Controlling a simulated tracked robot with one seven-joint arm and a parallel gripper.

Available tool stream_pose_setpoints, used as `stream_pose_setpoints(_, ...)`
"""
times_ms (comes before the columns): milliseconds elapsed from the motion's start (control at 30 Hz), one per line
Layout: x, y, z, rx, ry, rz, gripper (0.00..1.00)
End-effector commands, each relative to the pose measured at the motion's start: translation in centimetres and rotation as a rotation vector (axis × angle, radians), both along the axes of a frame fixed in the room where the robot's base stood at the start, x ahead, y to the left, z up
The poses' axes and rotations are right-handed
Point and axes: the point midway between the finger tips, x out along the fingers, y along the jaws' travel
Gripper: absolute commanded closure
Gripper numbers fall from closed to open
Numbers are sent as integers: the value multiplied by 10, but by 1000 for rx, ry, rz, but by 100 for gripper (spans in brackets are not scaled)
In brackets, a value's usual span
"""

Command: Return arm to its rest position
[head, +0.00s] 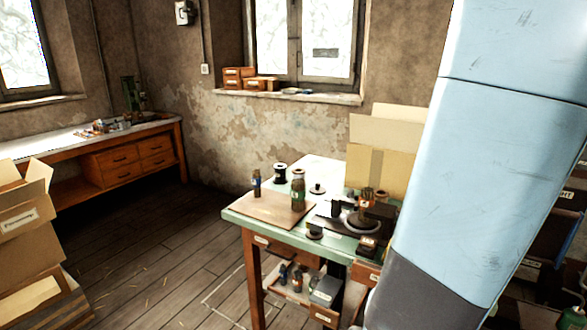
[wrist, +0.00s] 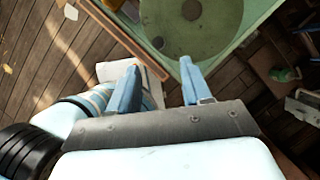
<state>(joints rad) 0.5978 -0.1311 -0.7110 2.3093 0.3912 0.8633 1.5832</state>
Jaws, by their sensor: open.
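My gripper (wrist: 160,67) shows in the wrist view with its two blue fingers apart and nothing between them. In that view it points toward a round grey-green disc (wrist: 192,22) on a light green surface, and the fingertips look apart from it. My light blue arm fills the right side of the head view and hides part of the room there. My gripper is out of the head view. The green-topped worktable (head: 240,215) stands left of the arm, with dark metal parts on its right half, partly hidden by the arm.
On the worktable are a brown board (head: 268,204), a jar (head: 298,190), a small bottle (head: 256,183) and a dark spool (head: 280,173). An open carton (head: 383,165) stands behind. Cardboard boxes (head: 25,240) are at left, and a long bench (head: 85,140) lines the wall. Floor between is mostly clear.

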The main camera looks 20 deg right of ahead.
Motion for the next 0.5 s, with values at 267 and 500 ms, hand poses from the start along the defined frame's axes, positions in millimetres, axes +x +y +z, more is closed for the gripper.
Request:
stream_pose_setpoints(267, 37, 37, 15, -101, -17, 316, 51)
stream_pose_setpoints(500, 95, 141, 48, -392, -55, 1097, 51)
